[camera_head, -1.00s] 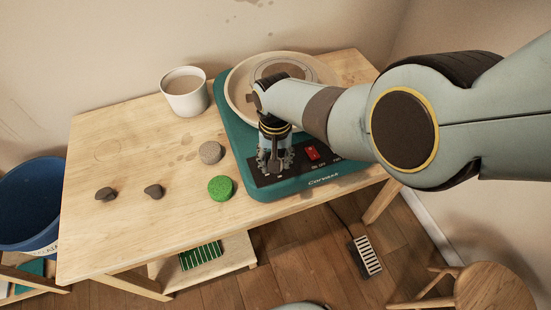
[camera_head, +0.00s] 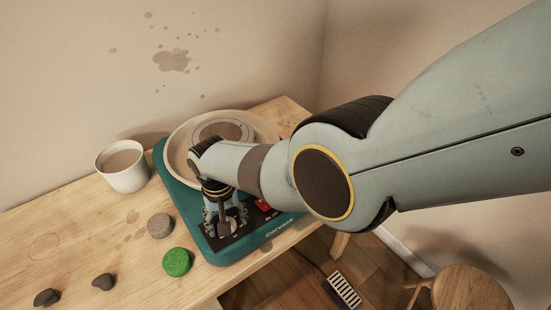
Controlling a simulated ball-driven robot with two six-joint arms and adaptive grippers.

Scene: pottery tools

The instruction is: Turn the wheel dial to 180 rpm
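The teal pottery wheel (camera_head: 176,190) stands on the wooden table, with a cream pan (camera_head: 178,145) and a grey wheel head (camera_head: 222,130) on top. Its black front panel carries a red switch (camera_head: 262,205), partly covered by my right arm. My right gripper (camera_head: 225,230) points down at the left part of this panel. The dial is not visible; the gripper hides that part of the panel. The fingers are low at the panel, but I cannot tell whether they are closed on anything. My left gripper is not in view.
A white cup (camera_head: 122,170) stands left of the wheel. A grey round lump (camera_head: 159,226), a green sponge-like disc (camera_head: 177,262) and two dark stones (camera_head: 103,281) lie on the table. A stool (camera_head: 470,290) and a foot pedal (camera_head: 342,290) are on the floor.

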